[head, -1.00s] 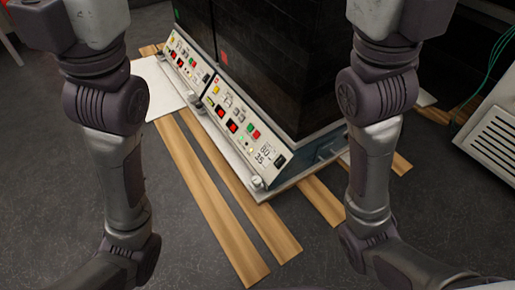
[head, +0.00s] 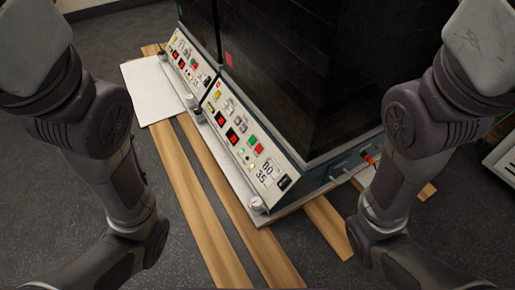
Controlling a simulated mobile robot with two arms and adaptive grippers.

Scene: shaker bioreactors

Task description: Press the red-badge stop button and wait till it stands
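The unit with the red badge (head: 229,60) is a dark cabinet with a sloped cream control panel (head: 255,190) along its lower front. That panel carries yellow, red and green buttons, including a red one (head: 259,149) beside a green one (head: 252,140). I cannot read the button labels. Neither gripper is in view; only my arm links show at the left and right sides, clear of the panel.
A second, similar panel (head: 186,62) stands farther back, its cabinet bearing a green badge (head: 180,10). Wooden planks (head: 205,215) lie under the units on the dark floor. A white board (head: 150,90) lies at the left. A grey vented case (head: 503,160) is at the right edge.

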